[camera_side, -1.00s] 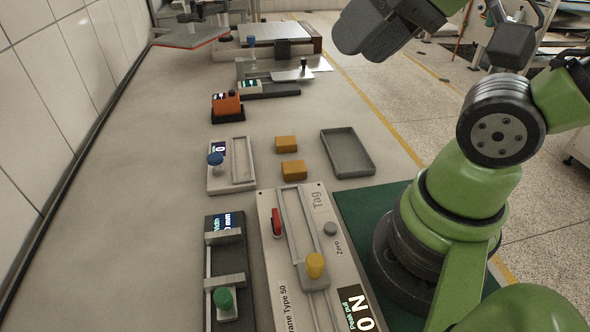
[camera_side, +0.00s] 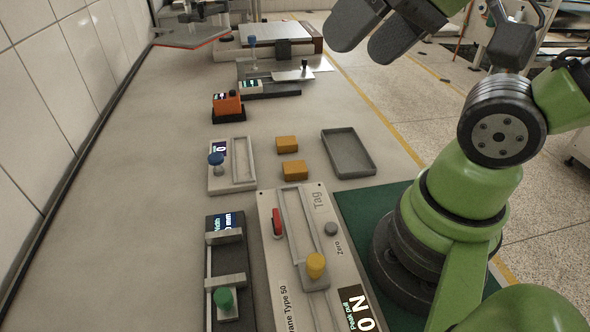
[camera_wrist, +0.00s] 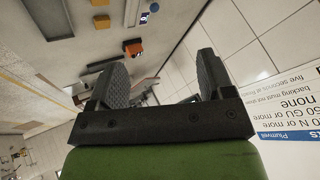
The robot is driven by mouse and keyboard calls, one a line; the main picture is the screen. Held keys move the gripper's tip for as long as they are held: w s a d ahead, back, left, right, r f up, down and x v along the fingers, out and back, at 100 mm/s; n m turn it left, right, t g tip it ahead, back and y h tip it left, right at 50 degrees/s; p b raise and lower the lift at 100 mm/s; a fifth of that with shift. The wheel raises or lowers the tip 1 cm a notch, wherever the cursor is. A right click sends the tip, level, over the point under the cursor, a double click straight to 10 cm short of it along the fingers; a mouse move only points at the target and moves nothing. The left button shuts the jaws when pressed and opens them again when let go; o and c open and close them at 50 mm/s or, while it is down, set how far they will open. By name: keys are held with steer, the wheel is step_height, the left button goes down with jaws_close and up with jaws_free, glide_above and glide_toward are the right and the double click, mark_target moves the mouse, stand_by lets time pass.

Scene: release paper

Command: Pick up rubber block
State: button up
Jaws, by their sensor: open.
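Two small orange-yellow blocks lie on the grey bench in the side view, a farther block (camera_side: 287,144) and a nearer block (camera_side: 294,170). I cannot tell which is rubber. In the wrist view they show near the top edge, one block (camera_wrist: 102,21) whole and one cut off by the frame. My gripper (camera_side: 364,46) is high at the top of the side view, up and right of the blocks and well apart from them. In the wrist view my gripper (camera_wrist: 162,74) has its two dark fingers spread wide with nothing between them.
A grey shallow tray (camera_side: 348,153) sits right of the blocks. A white gauge with a blue knob (camera_side: 216,159) is to their left. A long tester with a yellow knob (camera_side: 316,265) lies in front. An orange device (camera_side: 227,103) stands behind. The left bench is clear.

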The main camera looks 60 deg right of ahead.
steer(key=w+d+f+m+g+h, duration=0.1)
steer(key=w+d+f+m+g, duration=0.1)
steer(key=w+m, duration=0.45)
steer(key=m+g+h, duration=0.1)
steer(key=m+g, duration=0.4)
steer(key=m, duration=1.2)
glide_above(295, 166)
step_height(295, 166, down, 23)
steer(key=shift+r, duration=0.2)
steer(key=shift+f, duration=3.1)
steer(key=shift+c, duration=0.4)
steer(key=c, duration=0.9)
